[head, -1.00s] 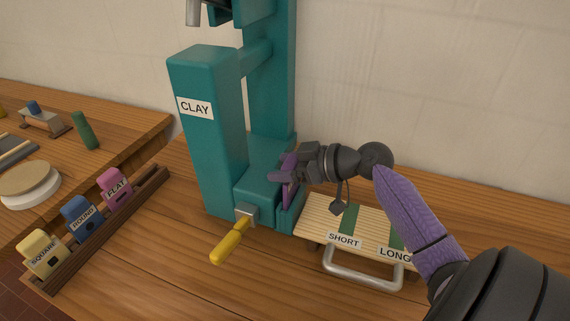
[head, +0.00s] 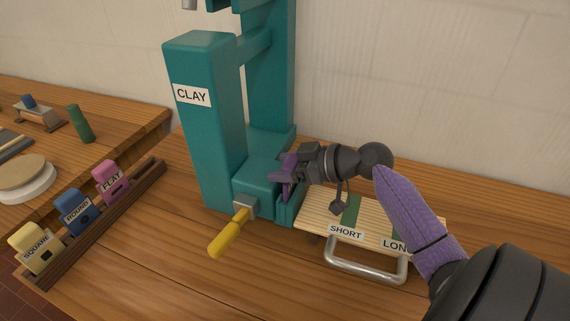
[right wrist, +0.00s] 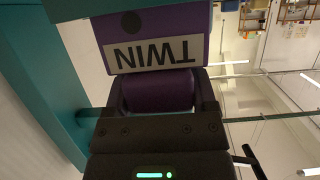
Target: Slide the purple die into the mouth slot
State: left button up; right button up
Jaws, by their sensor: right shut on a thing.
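The purple die (head: 286,172) is in my right gripper (head: 290,174), at the right side of the teal clay press (head: 206,120). In the right wrist view the die (right wrist: 202,28) carries a label reading TWIN, upside down, and a dark round hole. My right gripper (right wrist: 158,95) is shut on it. The mouth slot is at the press's lower block (head: 264,172), mostly hidden behind the die and gripper; I cannot tell how far the die is in it. My left gripper is not in view.
A rack (head: 118,220) at left holds the yellow SQUARE die (head: 36,244), blue ROUND die (head: 74,212) and pink FLAT die (head: 110,180). A yellow-handled lever (head: 229,233) sticks out in front. A slatted board (head: 320,214) with a metal handle (head: 365,266) lies at right.

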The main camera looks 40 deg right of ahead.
jog(key=shift+f+b, duration=0.35)
jog(key=shift+f, duration=0.15)
jog(key=o, duration=1.2)
jog(key=shift+r, duration=0.1)
jog(key=p+v, duration=0.2)
jog(key=v, duration=0.8)
